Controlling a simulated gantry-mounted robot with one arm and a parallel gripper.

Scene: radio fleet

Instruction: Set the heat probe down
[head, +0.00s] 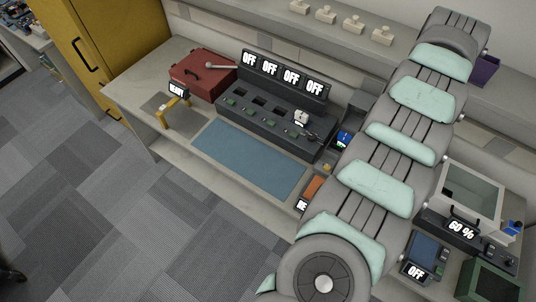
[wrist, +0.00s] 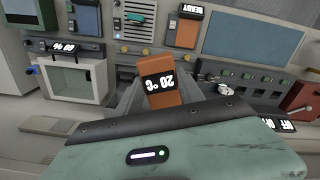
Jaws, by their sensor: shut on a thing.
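The heat probe, an orange block with a "20 °C" display, shows in the wrist view (wrist: 158,96). My gripper (wrist: 155,78) is shut on it, with a grey finger on each side. The probe is held in front of the bench and equipment; its height above any surface is not clear. In the head view my arm hides both the gripper and the probe.
A blue mat (head: 250,160) lies bare on the bench. An orange device (head: 313,188) with a partly hidden label lies right of it. A dark charger rack (head: 275,120), a red toolbox (head: 203,75) and a yellow tool (head: 174,110) stand nearby. A microwave-like box (head: 472,190) is at right.

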